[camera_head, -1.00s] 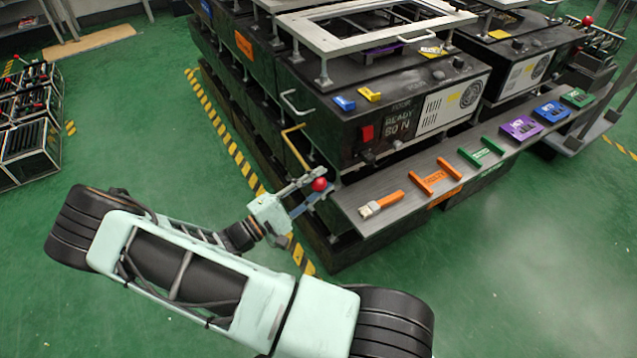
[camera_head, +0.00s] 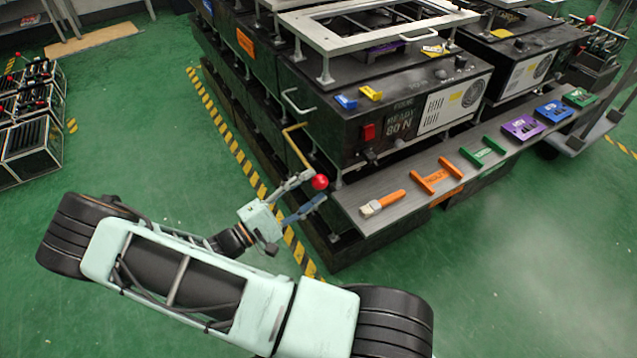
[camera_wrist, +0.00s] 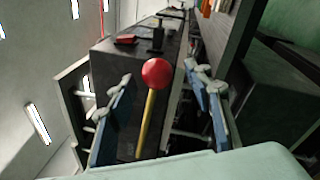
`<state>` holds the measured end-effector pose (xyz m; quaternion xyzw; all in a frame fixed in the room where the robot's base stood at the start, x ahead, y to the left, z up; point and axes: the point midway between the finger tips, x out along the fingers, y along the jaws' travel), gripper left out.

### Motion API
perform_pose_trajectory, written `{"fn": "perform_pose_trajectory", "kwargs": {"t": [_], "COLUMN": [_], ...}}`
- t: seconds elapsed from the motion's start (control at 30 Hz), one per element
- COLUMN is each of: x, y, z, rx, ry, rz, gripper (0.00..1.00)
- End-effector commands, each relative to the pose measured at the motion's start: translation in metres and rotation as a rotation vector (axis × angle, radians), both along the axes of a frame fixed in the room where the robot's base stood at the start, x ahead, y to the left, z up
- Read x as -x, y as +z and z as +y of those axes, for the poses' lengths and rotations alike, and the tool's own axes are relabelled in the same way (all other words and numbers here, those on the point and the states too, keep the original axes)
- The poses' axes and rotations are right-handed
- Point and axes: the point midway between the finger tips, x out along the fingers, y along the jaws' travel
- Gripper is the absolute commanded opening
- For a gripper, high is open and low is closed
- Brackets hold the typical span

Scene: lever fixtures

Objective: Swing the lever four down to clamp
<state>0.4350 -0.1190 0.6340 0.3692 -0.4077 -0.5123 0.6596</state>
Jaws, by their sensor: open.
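The lever is a yellow rod (camera_head: 296,147) with a red ball knob (camera_head: 320,182) on its lower end, at the near left corner of the dark box (camera_head: 385,128) marked FOUR. The rod slopes down toward my gripper. My gripper (camera_head: 309,193) is open, with one finger on each side of the knob. In the wrist view the red knob (camera_wrist: 156,73) and yellow rod (camera_wrist: 146,122) stand between the open blue-grey fingers (camera_wrist: 160,98). Gaps show on both sides, so the fingers seem apart from the knob.
A grey shelf (camera_head: 355,195) with a brush (camera_head: 383,202), orange and green handles and coloured blocks juts out right of my gripper. The box has a red switch (camera_head: 368,132) and a white vent panel. Green floor (camera_head: 180,150) is free at the left.

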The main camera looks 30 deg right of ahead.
Motion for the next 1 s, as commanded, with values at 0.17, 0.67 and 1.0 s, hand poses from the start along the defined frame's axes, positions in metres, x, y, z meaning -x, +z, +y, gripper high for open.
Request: {"fn": "perform_pose_trajectory", "kwargs": {"t": [0.17, 0.67, 1.0], "x": [0.005, 0.013, 0.013], "y": [-0.007, -0.015, -0.015], "z": [0.040, 0.088, 0.088], "rx": [-0.002, -0.001, -0.001], "ry": [0.005, 0.001, 0.001], "rz": [0.000, 0.000, 0.000], "gripper": [0.47, 0.47, 0.47]}}
